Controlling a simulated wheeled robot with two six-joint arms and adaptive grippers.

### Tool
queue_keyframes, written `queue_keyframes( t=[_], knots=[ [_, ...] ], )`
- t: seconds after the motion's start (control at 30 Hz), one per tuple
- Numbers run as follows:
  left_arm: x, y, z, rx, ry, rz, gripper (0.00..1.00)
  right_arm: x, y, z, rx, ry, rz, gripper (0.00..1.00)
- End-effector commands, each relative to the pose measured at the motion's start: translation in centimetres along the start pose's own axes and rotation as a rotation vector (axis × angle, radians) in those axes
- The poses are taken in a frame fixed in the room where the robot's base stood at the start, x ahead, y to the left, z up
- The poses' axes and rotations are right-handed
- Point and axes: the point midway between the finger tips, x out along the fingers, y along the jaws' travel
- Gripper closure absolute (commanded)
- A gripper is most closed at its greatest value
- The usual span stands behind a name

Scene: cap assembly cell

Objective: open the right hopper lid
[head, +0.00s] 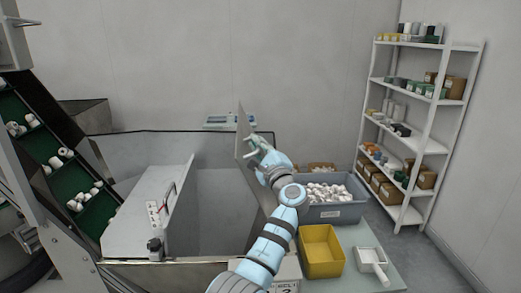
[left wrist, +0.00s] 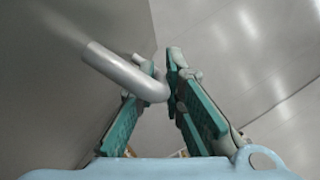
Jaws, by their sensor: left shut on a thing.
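The right hopper lid (head: 242,132) is a thin grey panel that stands raised and tilted, seen nearly edge-on in the head view. My left gripper (head: 254,147) is at its right side. In the left wrist view my left gripper (left wrist: 162,82) has its green-padded fingers shut on the lid handle (left wrist: 122,72), a bent grey bar. The handle's far end is hidden by the fingers. The hopper (head: 222,205) below and left of the lid shows an open grey interior. My right gripper is not in view.
A grey panel with a handle (head: 135,215) stands left of the opening. A grey bin of white caps (head: 338,213), a yellow bin (head: 321,268) and a white scoop (head: 371,261) are at the right. A shelf rack (head: 402,218) stands behind. A green-belted conveyor (head: 45,150) is at the left.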

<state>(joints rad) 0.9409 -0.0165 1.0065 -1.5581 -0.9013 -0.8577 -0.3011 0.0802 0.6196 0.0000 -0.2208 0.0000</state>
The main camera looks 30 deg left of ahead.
Motion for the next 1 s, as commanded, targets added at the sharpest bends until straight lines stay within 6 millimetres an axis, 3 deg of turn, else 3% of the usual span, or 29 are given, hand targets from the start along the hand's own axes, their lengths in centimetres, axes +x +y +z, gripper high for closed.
queue_keyframes(
  t=[0.47, 0.5, 0.6, 0.87, 1.0],
  knots=[
    [0.1, 0.2, 0.2, 0.017, -0.008, 0.001, 1.00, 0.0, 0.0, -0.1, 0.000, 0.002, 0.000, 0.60],
    [0.1, 0.2, 0.2, 0.017, -0.008, 0.001, 0.86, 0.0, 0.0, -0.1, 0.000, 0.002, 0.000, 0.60],
    [0.1, 0.2, 0.1, 0.016, -0.007, 0.001, 0.70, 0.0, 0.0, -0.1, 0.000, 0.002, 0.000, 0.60],
    [0.1, 0.1, 0.1, 0.015, -0.006, 0.000, 0.70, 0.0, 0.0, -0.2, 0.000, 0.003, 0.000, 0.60],
    [-1.1, 0.1, 0.0, 0.015, -0.005, 0.000, 0.70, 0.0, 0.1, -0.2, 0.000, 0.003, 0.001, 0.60]
  ],
)
